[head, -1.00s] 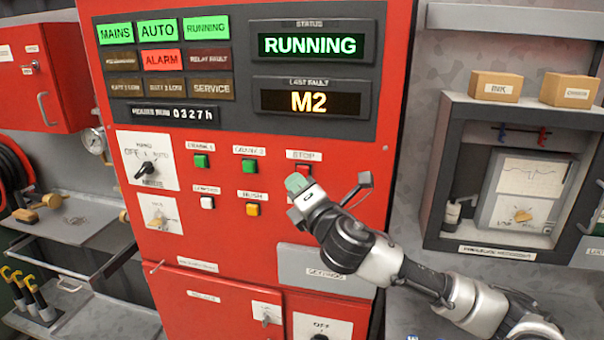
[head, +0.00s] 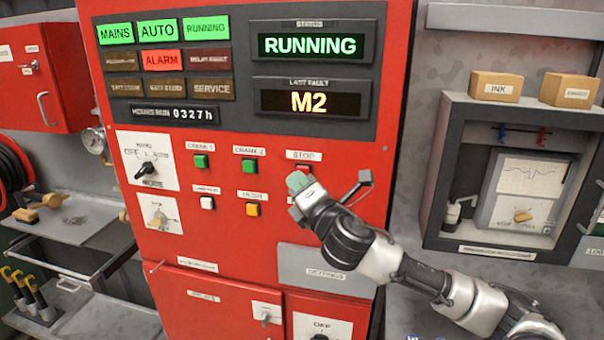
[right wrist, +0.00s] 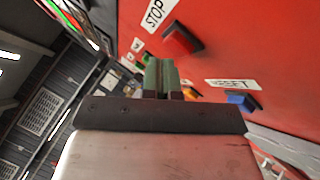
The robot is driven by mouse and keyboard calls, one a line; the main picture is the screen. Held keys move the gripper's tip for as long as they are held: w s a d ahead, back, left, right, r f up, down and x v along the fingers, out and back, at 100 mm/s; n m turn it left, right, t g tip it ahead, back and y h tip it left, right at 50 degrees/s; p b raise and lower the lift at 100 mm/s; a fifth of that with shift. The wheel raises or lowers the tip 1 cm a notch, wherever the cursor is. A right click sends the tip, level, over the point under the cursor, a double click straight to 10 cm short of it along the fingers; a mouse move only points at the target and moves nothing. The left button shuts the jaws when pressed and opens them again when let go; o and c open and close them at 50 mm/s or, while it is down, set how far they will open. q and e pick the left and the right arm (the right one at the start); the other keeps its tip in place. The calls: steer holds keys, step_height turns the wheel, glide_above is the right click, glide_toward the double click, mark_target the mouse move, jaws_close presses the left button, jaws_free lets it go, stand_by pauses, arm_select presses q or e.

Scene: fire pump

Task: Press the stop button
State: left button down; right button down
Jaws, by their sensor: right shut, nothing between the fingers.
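The red stop button (head: 304,169) sits under the STOP label on the red control panel (head: 230,225), and my right gripper partly covers it in the head view. It shows clearly in the right wrist view (right wrist: 181,39), above and to the right of the fingertips. My right gripper (head: 298,182) is shut and empty, its green fingertips just below and left of the button. The fingertips (right wrist: 160,75) appear apart from the button in the wrist view. The status display (head: 310,46) reads RUNNING. My left gripper is out of view.
A blue button (right wrist: 240,101) with a RESET label is below the stop button. Green crank buttons (head: 249,165), a white button (head: 207,203) and a yellow button (head: 252,209) are to the left. A grey recorder box (head: 520,110) stands right of the panel.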

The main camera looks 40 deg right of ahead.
steer(key=shift+w+d, duration=0.3)
steer(key=shift+d, duration=0.1)
stand_by(0.6)
steer(key=shift+a, duration=0.1)
stand_by(0.3)
steer(key=shift+s+a, duration=0.55)
steer(key=shift+s, duration=0.05)
steer(key=shift+a, duration=0.1)
steer(key=s+a+p, duration=0.1)
steer(key=s+a, duration=0.2)
steer(key=shift+s+a, duration=0.1)
steer(key=shift+a, duration=0.25)
stand_by(0.7)
